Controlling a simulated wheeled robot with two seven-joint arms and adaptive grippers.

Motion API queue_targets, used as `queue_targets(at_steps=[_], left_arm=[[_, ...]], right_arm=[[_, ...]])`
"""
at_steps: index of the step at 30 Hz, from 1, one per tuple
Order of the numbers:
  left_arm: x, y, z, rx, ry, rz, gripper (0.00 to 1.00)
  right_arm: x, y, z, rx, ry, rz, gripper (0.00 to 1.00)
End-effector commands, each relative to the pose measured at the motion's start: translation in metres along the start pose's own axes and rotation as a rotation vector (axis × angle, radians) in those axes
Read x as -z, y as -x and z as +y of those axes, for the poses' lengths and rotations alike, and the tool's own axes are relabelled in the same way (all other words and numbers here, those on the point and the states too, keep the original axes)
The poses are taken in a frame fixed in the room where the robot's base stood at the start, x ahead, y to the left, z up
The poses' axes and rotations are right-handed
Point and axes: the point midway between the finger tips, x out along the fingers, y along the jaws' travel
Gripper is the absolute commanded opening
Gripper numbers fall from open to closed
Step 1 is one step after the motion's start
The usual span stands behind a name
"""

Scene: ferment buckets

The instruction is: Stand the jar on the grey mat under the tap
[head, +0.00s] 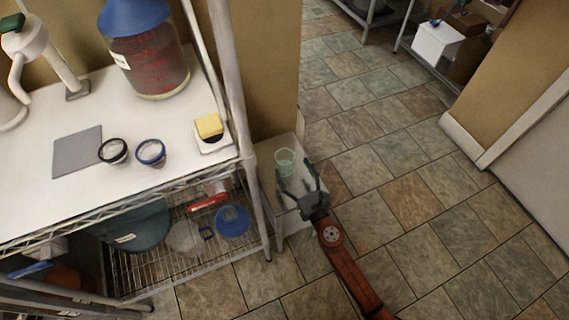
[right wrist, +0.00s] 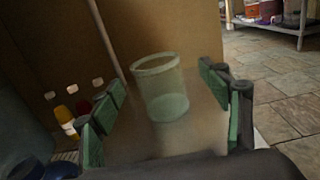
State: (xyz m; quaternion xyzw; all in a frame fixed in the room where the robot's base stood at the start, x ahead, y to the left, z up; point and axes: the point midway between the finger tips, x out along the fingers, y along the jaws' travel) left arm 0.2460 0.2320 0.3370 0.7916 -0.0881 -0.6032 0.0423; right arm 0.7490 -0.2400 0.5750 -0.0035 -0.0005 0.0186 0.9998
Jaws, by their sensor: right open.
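A pale green, clear, open-topped jar (head: 285,162) stands upright on a small low white stand (head: 268,165) beside the shelf. A grey mat (head: 78,152) lies bare on the white shelf top. A white tap-like fixture with a green top (head: 28,45) stands at the upper left; which part is its outlet is unclear. My right gripper (head: 298,174) is open at the stand, its fingers pointing toward the jar. In the right wrist view the jar (right wrist: 162,92) appears upright between the two green-padded fingers, with gaps on both sides. My left gripper is not in view.
On the shelf top (head: 45,195) are two small dark-rimmed jars (head: 113,151) (head: 150,152), a yellow sponge (head: 209,127) and a large blue-topped vessel (head: 148,62). The shelf's upright post (head: 228,75) stands between stand and shelf top. Tiled floor (head: 400,160) at right is clear.

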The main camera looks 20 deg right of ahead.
Motion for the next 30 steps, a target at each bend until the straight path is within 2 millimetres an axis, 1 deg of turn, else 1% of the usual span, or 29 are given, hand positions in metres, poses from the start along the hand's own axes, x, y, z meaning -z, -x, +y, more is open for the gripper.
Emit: queue_targets(at_steps=[1, 5, 9, 12, 14, 22, 30], left_arm=[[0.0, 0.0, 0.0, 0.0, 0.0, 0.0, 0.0], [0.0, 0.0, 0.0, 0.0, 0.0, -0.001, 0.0], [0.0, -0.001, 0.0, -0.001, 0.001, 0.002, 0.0], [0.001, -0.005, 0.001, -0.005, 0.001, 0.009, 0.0], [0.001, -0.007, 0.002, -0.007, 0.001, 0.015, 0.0], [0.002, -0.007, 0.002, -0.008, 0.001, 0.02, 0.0], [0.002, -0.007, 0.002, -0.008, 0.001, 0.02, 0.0]], right_arm=[[-0.001, -0.006, 0.0, 0.0, -0.002, -0.001, 0.7], [-0.001, -0.019, 0.002, 0.002, -0.005, -0.001, 0.7], [-0.002, -0.04, 0.006, 0.002, -0.008, 0.0, 0.7], [0.0, -0.053, 0.006, 0.003, -0.007, 0.001, 0.7], [-0.001, -0.058, 0.005, 0.003, -0.006, 0.001, 0.7], [-0.001, -0.06, 0.005, 0.003, -0.006, 0.001, 0.7], [-0.001, -0.06, 0.005, 0.003, -0.007, 0.001, 0.52]])
